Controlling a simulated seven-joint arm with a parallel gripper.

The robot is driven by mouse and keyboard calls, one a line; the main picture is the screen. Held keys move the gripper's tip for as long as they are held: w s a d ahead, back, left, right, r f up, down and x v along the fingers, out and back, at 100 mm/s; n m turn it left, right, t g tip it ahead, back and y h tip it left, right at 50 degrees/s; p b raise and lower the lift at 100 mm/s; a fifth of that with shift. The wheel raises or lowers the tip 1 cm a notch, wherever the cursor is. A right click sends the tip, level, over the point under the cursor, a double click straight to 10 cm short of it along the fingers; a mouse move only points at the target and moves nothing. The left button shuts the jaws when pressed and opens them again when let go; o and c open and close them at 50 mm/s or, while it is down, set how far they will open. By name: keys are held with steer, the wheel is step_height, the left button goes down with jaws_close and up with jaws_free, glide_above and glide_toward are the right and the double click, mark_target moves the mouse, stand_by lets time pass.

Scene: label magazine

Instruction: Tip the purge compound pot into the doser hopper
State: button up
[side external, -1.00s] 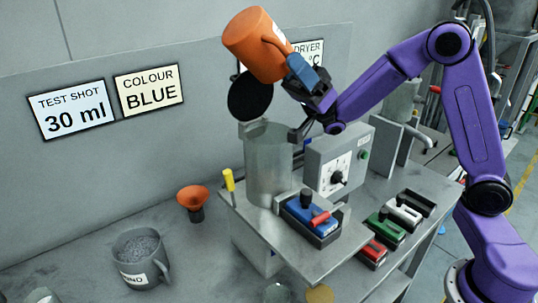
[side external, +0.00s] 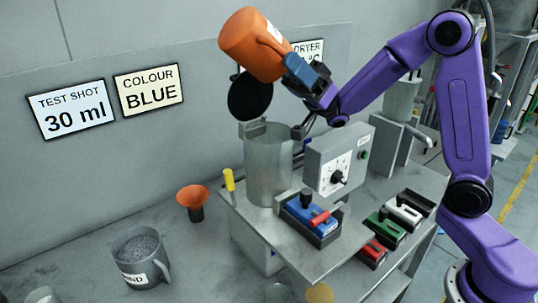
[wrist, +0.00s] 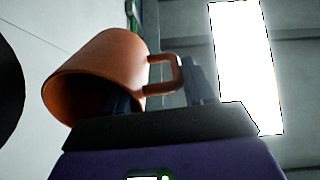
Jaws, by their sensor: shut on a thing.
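My gripper (side external: 305,80) is shut on the handle of an orange pot (side external: 251,45), high above the doser hopper. The pot is tilted well over. In the wrist view the orange pot (wrist: 115,65) has its open mouth toward the left; the part of its inside that shows looks bare. A pale label shows at its edge, unreadable. The doser hopper (side external: 268,165) is a translucent grey cylinder, with its round black lid (side external: 250,97) raised behind it. No stream of material is visible. A grey pot (side external: 140,272) of grey granules stands upright on the bench; its partly hidden label ends in "ND".
An orange funnel (side external: 193,200) and a yellow-handled lever (side external: 229,180) are left of the hopper. A dial box (side external: 338,165) stands right of it, a blue slide block (side external: 312,222) in front. Green, red and white blocks lie further right. Wall signs read "TEST SHOT 30 ml" and "COLOUR BLUE".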

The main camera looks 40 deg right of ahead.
steer(key=shift+a+f+h, duration=0.4)
steer(key=shift+f+h, duration=0.25)
steer(key=shift+h, duration=0.15)
steer(key=shift+a+h+b, duration=0.35)
steer(key=shift+a+h, duration=0.05)
steer(key=shift+h, duration=0.5)
steer(key=a+f+h+b, duration=0.2)
steer(key=a+f+h, duration=0.2)
steer(key=h, duration=0.7)
steer(key=a+f+g+h+b, duration=0.1)
steer(key=a+f+h+b, duration=0.2)
steer(key=a+h, duration=0.5)
steer(key=shift+w+f+m+g+h, duration=0.3)
steer(key=shift+w+f+h, duration=0.15)
steer(key=shift+h, duration=1.55)
